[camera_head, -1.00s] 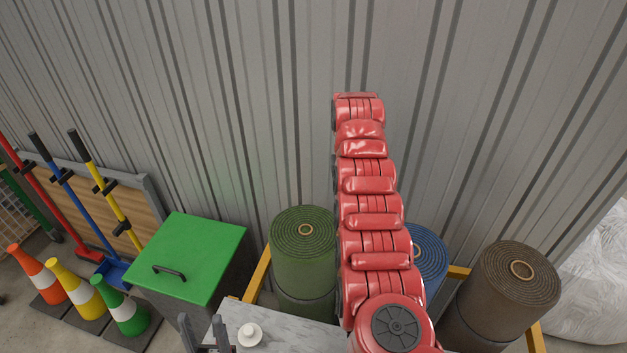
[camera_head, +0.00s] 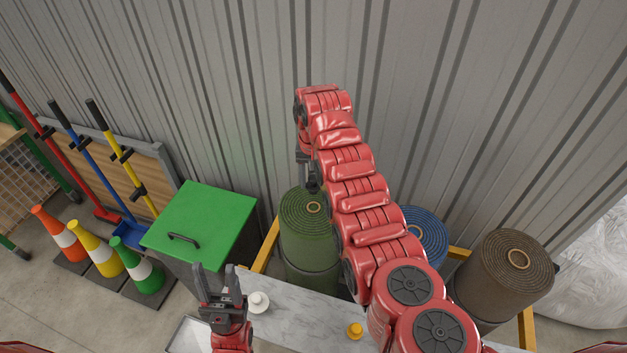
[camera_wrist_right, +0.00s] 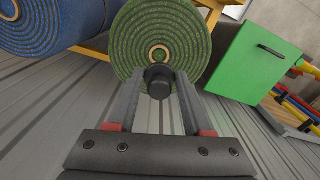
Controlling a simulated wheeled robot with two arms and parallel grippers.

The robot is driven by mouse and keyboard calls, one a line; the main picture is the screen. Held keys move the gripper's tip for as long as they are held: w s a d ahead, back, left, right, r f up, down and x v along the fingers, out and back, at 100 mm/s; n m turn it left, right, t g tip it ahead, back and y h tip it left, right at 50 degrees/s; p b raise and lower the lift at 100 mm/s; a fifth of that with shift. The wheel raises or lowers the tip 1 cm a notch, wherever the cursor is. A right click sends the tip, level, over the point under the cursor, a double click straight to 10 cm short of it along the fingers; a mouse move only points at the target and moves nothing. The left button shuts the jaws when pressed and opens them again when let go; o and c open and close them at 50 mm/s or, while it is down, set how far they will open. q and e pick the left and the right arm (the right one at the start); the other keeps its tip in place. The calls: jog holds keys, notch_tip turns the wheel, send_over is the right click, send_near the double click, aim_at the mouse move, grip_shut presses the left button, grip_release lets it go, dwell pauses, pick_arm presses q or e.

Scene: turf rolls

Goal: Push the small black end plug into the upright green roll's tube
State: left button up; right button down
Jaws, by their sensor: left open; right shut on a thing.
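The upright green roll (camera_head: 309,247) stands by the wall, its tube (camera_head: 314,207) open at the top. In the right wrist view the same roll (camera_wrist_right: 185,35) shows its spiral end and pale tube ring (camera_wrist_right: 159,52). My left gripper (camera_head: 215,282) is open and empty over the table's left end.
A pale marble table (camera_head: 300,318) holds a white knobbed piece (camera_head: 258,301) and a yellow one (camera_head: 355,330). A blue roll (camera_head: 427,240) and a brown roll (camera_head: 505,275) stand to the right. A green-lidded bin (camera_head: 205,215) is left. The corrugated wall is close behind.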

jog(key=b, duration=0.3)
send_over(314, 201)
jog(key=s, duration=0.3)
jog(key=shift+w+f, duration=0.15)
jog(key=shift+f, duration=1.3)
jog(key=shift+w+f, duration=0.1)
jog(key=shift+f, duration=1.3)
jog(key=shift+b, duration=0.65)
jog(key=shift+f+b, duration=1)
jog(key=shift+f, duration=0.65)
jog(key=shift+c, duration=1.2)
grip_release()
